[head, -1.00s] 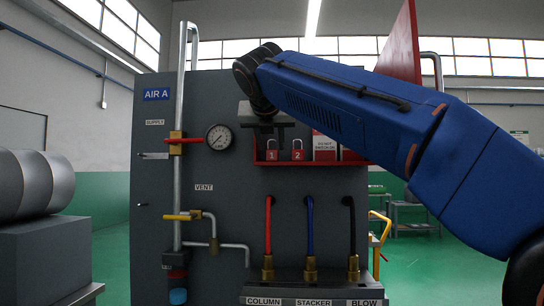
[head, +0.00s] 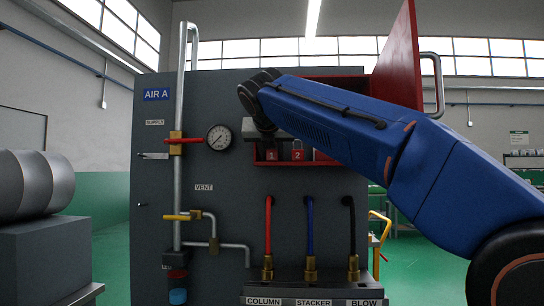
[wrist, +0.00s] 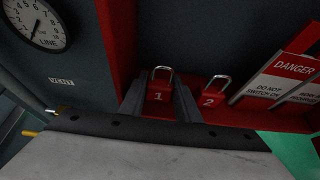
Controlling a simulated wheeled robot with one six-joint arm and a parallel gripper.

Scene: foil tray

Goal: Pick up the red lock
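Two red padlocks marked 1 and 2 stand in a red open box on the grey panel. Lock 1 (wrist: 158,98) shows in the wrist view between my gripper's two fingers, its steel shackle upright. In the head view only the lower part of lock 1 (head: 271,156) shows below my gripper. Lock 2 (wrist: 210,103) stands just right of the right finger; it also shows in the head view (head: 297,155). My gripper (wrist: 160,108) is open, with a finger on each side of lock 1. Whether either finger touches it I cannot tell.
The red box's left wall (wrist: 117,50) is close to the left finger. Danger tags (wrist: 275,80) stand right of lock 2. The box's red door (head: 397,60) stands open. A gauge (head: 219,137) and a red-handled valve (head: 180,140) are to the left.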

